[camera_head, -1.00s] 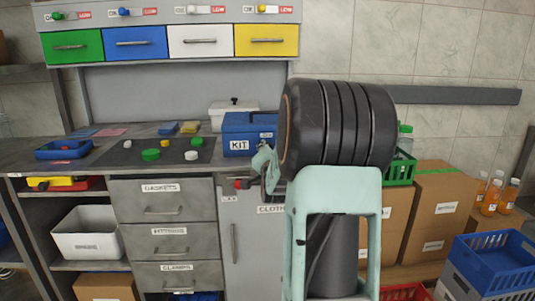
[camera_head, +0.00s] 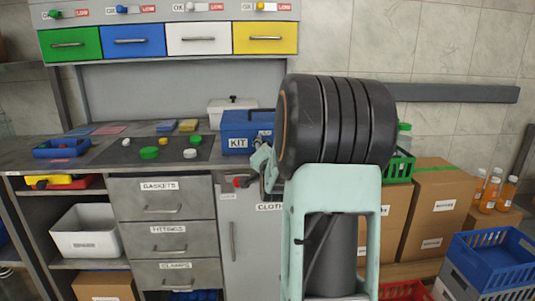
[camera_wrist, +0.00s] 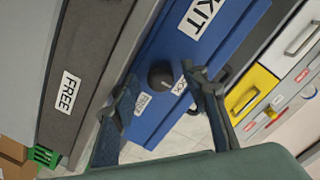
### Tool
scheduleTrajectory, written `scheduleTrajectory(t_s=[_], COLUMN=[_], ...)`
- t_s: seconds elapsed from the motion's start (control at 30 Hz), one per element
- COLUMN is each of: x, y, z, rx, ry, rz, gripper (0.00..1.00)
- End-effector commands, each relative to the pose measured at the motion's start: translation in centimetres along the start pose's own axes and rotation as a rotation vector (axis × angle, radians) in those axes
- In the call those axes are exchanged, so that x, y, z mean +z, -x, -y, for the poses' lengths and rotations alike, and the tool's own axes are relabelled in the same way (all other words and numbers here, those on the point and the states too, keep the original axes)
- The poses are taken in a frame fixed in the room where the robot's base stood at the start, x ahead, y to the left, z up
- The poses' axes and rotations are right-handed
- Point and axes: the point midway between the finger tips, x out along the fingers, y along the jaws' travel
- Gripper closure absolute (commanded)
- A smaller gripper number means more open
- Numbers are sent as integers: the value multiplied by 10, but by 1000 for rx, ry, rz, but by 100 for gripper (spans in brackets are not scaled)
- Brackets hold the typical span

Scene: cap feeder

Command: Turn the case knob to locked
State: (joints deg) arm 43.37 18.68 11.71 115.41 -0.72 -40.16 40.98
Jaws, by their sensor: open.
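The blue case (camera_head: 235,125) labelled KIT stands on the counter in the head view, partly hidden by my arm. It also fills the middle of the wrist view (camera_wrist: 205,55), tilted in the picture. Its round black knob (camera_wrist: 160,74) is on the front face, with two small white labels near it, too small to read surely. I cannot tell which label the knob points at. My gripper (camera_wrist: 159,80) is open, one finger on each side of the knob in the picture; contact is not visible. In the head view my gripper (camera_head: 263,166) is in front of the case.
A dark mat (camera_head: 112,153) with several green, white and yellow caps lies left of the case. A blue tray (camera_head: 62,148) is further left. A white box (camera_head: 228,107) stands behind the case. Cardboard boxes (camera_head: 440,205) stand right.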

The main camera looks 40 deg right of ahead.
Motion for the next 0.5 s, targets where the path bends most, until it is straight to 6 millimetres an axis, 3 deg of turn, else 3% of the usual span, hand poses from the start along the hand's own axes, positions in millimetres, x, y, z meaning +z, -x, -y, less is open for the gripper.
scheduleTrajectory(t_s=[0.5], x=[0], y=[88], z=[0], rx=[0], ry=[2], rz=[0], gripper=[58])
